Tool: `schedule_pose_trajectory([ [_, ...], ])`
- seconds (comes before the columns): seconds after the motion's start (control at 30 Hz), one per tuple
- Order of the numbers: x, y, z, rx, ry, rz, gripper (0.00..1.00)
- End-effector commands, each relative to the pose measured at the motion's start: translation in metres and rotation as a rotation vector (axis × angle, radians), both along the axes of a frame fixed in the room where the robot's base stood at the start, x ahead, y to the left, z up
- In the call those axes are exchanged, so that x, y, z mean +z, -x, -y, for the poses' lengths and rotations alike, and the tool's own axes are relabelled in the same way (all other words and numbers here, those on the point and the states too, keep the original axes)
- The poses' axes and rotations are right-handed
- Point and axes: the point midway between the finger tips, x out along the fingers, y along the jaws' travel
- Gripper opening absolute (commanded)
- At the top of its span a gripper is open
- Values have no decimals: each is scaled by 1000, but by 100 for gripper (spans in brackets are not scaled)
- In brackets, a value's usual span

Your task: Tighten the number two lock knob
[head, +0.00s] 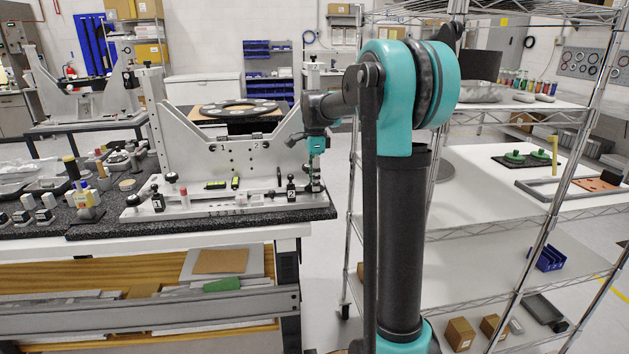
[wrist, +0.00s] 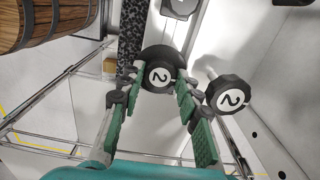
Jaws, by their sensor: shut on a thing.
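In the wrist view, a round black lock knob (wrist: 158,75) with a white disc marked 2 sits between the green-padded fingertips of my gripper (wrist: 160,80). My gripper is shut on this knob. A second black knob (wrist: 230,95), also marked 2 and on a light stem, stands just right of the right finger, outside the grip. In the head view, my gripper (head: 316,182) points down at the right end of the grey mirror fixture (head: 215,160). A black piece marked 2 (head: 291,192) stands just left of it. The gripped knob is mostly hidden there.
The fixture stands on a dark speckled bench top (head: 95,228). Small parts (head: 85,195) crowd its left side. A wire shelf rack (head: 470,230) stands close to the right of my arm.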

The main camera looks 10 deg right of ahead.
Motion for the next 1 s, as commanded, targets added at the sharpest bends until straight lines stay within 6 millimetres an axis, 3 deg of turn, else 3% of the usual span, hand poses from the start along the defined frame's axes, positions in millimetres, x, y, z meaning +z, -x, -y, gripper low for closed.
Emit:
schedule_pose_trajectory([
  [0.13, 0, 0, 0, 0, 0, 1, 4],
  [0.17, 0, 0, 0, 1, 0, 1, 36],
  [0.3, 0, 0, 0, 1, 0, 1, 53],
  [0.67, 0, 0, 0, 18, 0, 1, 54],
  [1.0, 0, 0, 0, 298, 0, 1, 54],
])
